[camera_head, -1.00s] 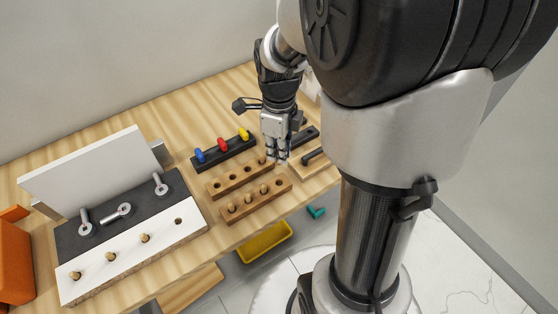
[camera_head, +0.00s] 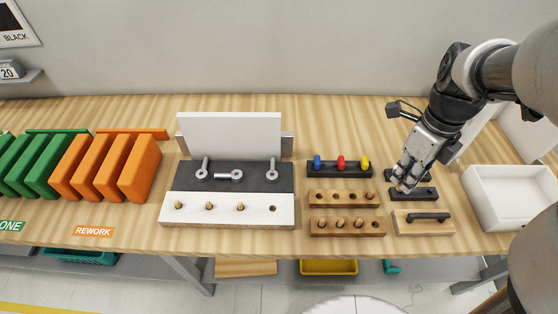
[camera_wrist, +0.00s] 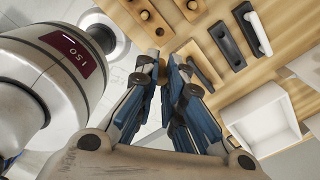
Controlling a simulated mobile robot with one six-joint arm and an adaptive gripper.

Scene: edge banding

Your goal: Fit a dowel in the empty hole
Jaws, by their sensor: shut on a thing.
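The white panel (camera_head: 225,220) lies on the bench with three wooden dowels (camera_head: 209,206) standing in it and an empty hole (camera_head: 272,208) at its right end. My gripper (camera_head: 405,186) appears above the bench to the right of the wooden racks, far right of the panel. In the wrist view its fingertips (camera_wrist: 167,66) are closed around a small brownish piece (camera_wrist: 163,70), which looks like a dowel but is mostly hidden. The back rack (camera_head: 328,204) and the front rack (camera_head: 350,233) hold holes and several dowel tops.
A black holder (camera_head: 345,172) has coloured pegs. A white bin (camera_head: 500,220) stands at right, and orange pieces (camera_head: 140,170) stand left. Bare bench lies in front of the panel.

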